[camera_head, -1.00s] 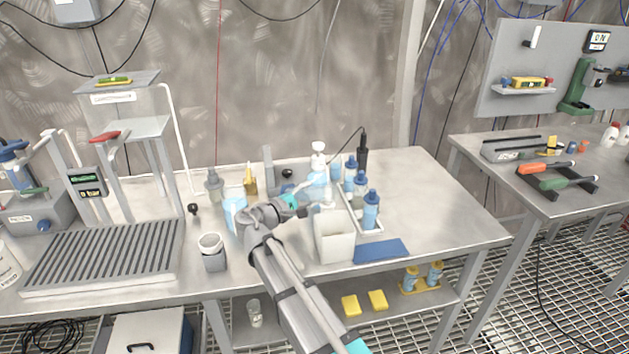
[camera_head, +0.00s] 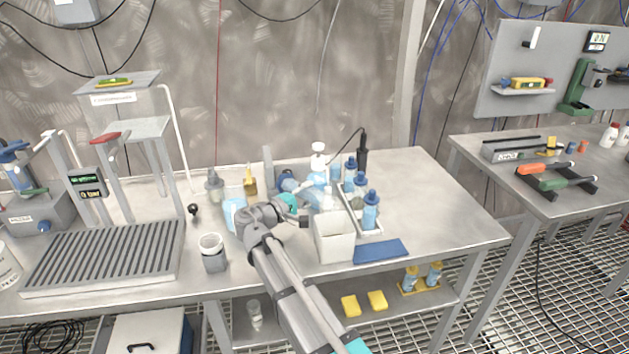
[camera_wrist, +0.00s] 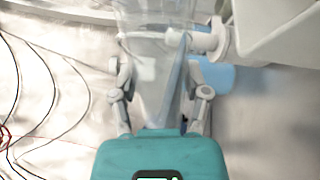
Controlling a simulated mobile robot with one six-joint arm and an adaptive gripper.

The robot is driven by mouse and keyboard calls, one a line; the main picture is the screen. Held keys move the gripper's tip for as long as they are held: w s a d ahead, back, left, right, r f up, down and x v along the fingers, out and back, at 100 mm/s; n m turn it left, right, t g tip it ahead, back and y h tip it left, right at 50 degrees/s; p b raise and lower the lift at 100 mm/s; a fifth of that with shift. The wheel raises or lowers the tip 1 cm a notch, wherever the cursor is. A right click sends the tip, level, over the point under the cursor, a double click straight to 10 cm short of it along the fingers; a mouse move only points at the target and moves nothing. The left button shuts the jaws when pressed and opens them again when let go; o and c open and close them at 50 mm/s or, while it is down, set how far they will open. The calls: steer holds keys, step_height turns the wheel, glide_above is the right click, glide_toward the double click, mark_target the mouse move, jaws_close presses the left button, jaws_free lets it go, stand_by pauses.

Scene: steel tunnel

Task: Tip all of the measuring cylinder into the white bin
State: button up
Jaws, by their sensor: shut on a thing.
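The clear measuring cylinder (camera_wrist: 152,75) lies between the two fingers of my gripper (camera_wrist: 160,92) in the wrist view, and my gripper is shut on it. In the head view my gripper (camera_head: 300,207) is over the bench, just behind and left of the white bin (camera_head: 334,240). The cylinder is hard to make out there. The bin's pale wall (camera_wrist: 285,30) fills the upper right of the wrist view, beside the cylinder. The cylinder's contents and the inside of the bin cannot be made out.
A tray of blue-capped bottles (camera_head: 370,212) stands right of the bin, with a blue mat (camera_head: 381,251) in front. A grey cup (camera_head: 213,255) stands left of my arm. A white bottle (camera_head: 318,158) stands behind. The bench's right end is clear.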

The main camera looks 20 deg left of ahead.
steer(key=shift+r+m, duration=0.15)
steer(key=shift+m, duration=0.45)
steer(key=shift+d+r, duration=0.1)
steer(key=shift+s+d+r+m+p, duration=0.2)
steer(key=shift+r+m+p, duration=0.45)
steer(key=shift+m, duration=0.45)
steer(key=shift+d+r+m+p, duration=0.1)
steer(key=shift+r+m+p, duration=0.05)
steer(key=shift+m+p, duration=0.15)
stand_by(1.2)
steer(key=shift+w+a+f+n+b, duration=0.1)
steer(key=shift+a+f+n+b, duration=0.1)
steer(key=shift+f+n+b, duration=0.4)
steer(key=shift+w+a+f+n+b, duration=0.15)
steer(key=shift+f+n+b, duration=0.2)
steer(key=shift+n, duration=0.35)
steer(key=shift+s, duration=0.1)
steer(key=shift+n, duration=0.3)
